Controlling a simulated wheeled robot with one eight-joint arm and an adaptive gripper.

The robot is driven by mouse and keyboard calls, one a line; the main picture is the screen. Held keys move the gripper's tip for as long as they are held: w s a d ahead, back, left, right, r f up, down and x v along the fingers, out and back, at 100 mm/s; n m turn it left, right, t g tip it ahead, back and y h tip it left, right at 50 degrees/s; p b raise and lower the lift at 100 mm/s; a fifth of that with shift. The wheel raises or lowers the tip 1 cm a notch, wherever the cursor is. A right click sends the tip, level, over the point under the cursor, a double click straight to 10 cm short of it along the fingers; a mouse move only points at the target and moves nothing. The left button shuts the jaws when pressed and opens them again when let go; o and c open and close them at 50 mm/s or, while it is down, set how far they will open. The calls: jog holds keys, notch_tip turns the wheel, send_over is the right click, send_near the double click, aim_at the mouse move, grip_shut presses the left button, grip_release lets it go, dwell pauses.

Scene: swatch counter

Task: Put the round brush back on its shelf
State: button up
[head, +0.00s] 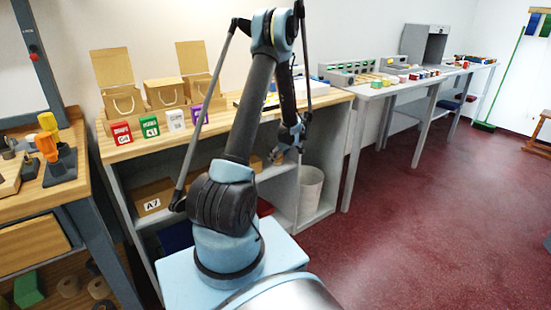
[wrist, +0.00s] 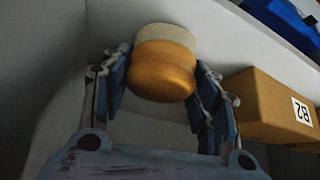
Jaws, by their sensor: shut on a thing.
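The round brush (wrist: 163,72) has an orange wooden body and a pale cream band, which is at the top of it in the wrist view. My gripper (wrist: 160,82) is shut on its wooden body, one finger on each side. The brush is close to a grey-white surface of the shelf unit; I cannot tell if it touches it. In the head view my gripper (head: 288,142) is low in front of the shelf unit (head: 330,180), below its wooden top. I cannot make out the brush clearly there.
A cardboard box labelled B2 (wrist: 270,105) is just right of the gripper in the wrist view, with a blue thing (wrist: 285,22) beyond it. In the head view, a box labelled A7 (head: 154,199) is in the unit and a white bin (head: 310,190) stands at its right.

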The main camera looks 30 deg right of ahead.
jog(key=o, duration=1)
jog(key=shift+f, duration=0.1)
jog(key=shift+o, duration=0.2)
jog(key=v, duration=1.2)
